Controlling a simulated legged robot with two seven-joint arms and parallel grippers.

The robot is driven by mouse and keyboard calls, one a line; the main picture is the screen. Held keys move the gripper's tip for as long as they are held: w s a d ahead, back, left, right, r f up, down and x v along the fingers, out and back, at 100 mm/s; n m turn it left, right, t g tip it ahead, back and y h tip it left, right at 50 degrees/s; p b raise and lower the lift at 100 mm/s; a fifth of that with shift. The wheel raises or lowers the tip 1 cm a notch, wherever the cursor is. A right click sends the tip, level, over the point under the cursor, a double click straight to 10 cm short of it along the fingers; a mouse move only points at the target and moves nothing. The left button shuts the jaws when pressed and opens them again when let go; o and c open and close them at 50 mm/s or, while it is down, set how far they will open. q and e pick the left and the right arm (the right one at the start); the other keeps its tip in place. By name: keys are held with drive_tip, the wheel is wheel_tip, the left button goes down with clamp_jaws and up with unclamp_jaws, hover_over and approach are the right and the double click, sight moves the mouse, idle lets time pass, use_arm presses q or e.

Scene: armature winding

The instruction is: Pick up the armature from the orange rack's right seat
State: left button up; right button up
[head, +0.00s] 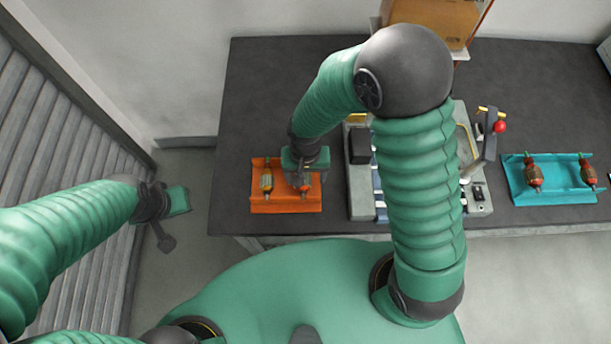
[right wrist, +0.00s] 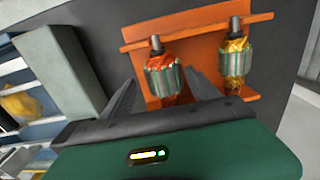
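The orange rack (head: 285,207) stands on the dark table in the head view, and it fills the top of the right wrist view (right wrist: 195,28). The red-wound armature (right wrist: 164,77) sits in its right seat. In the head view it is mostly hidden under my right gripper (head: 304,182). In the right wrist view my right gripper (right wrist: 165,100) has its two dark fingers apart, one on each side of this armature; contact is not clear. A yellow-wound armature sits in the left seat (head: 267,180), also seen in the wrist view (right wrist: 235,64). My left gripper (head: 170,220) hangs off the table's left side.
A grey winding machine (head: 478,205) with a red-knobbed lever stands just right of the rack. A teal rack (head: 555,198) with two armatures is farther right. A brown box (head: 440,20) is at the back. The table left of the orange rack is clear.

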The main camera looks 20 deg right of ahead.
drive_tip(key=shift+w+a+f, duration=0.1)
drive_tip(key=shift+w, duration=0.05)
drive_tip(key=shift+c, duration=1.1)
drive_tip(key=shift+a, duration=0.2)
drive_tip(key=shift+c, duration=1.2)
drive_tip(key=shift+s+a+r, duration=0.25)
drive_tip(key=shift+a, duration=0.1)
drive_tip(key=c, duration=0.7)
drive_tip(key=shift+c, duration=1.4)
drive_tip(key=shift+w+d+f, duration=0.1)
drive_tip(key=shift+w+d, duration=0.05)
drive_tip(key=shift+d, duration=0.2)
clamp_jaws()
